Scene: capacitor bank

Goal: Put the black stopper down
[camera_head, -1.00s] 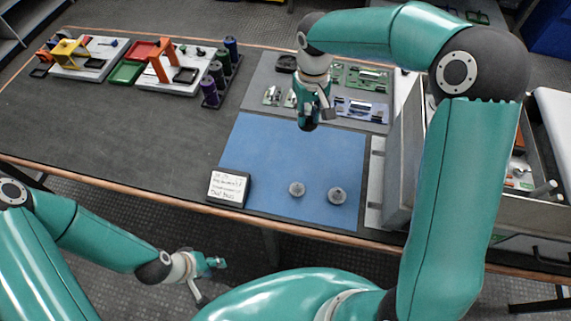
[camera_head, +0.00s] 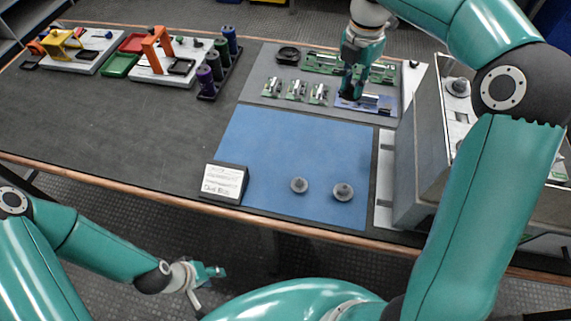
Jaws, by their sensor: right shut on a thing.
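My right gripper (camera_head: 354,88) points down over the right part of the grey mat (camera_head: 258,88), close above the blue-based board (camera_head: 374,103). It is shut on a small dark thing, taken to be the black stopper, which is mostly hidden by the fingers. I cannot tell whether it touches the board. My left gripper (camera_head: 208,285) is open and empty, low in front of the table's front edge.
Two grey round pieces (camera_head: 299,185) (camera_head: 343,191) lie on the blue mat (camera_head: 260,150), beside a lettered sign (camera_head: 223,183). A large grey housing (camera_head: 415,150) stands at right.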

